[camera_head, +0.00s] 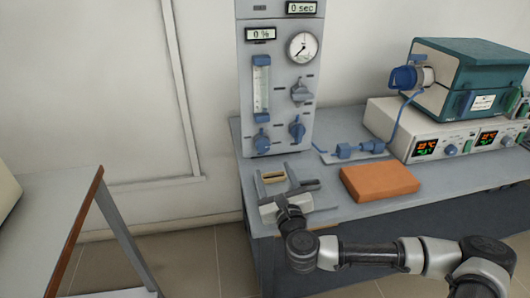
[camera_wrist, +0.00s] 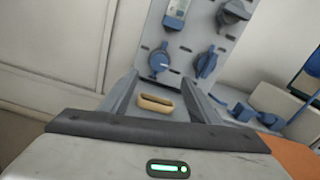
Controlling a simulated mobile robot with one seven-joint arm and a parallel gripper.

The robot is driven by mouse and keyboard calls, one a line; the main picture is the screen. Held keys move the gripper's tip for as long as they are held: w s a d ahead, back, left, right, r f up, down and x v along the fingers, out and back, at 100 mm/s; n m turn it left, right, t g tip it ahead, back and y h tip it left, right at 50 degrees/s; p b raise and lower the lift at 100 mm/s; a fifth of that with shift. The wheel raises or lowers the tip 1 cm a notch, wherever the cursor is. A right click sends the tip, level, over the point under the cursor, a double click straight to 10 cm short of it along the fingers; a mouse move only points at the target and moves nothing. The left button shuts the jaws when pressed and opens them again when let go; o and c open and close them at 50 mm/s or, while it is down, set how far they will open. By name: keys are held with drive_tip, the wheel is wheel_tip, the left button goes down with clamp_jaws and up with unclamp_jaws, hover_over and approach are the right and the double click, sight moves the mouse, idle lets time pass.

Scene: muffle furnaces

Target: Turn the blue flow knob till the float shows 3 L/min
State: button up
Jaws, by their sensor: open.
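The blue flow knob (camera_head: 261,142) sits low on the grey panel, under the clear flow tube (camera_head: 261,86). It also shows in the wrist view (camera_wrist: 158,62), with a pale mark on its face. The float in the tube is too small to read. A second blue knob (camera_head: 297,129) is to its right, and a grey-blue valve handle (camera_head: 301,91) is above that one. My gripper (camera_head: 275,168) is open and empty in front of and below the flow knob. Its fingers (camera_wrist: 160,80) point towards the panel, apart from the knob.
A tan ring-like piece (camera_wrist: 157,103) appears between my fingers, apparently on the bench. An orange block (camera_head: 380,182) lies to the right. Blue fittings with a hose (camera_head: 345,151), white controllers (camera_head: 420,127) and a teal unit (camera_head: 470,68) stand farther right. Another table (camera_head: 50,210) is at left.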

sight(264, 147)
drive_tip(key=b+x, duration=0.1)
drive_tip(key=x, duration=1.1)
drive_tip(key=shift+b, duration=0.35)
drive_tip(key=c, duration=1)
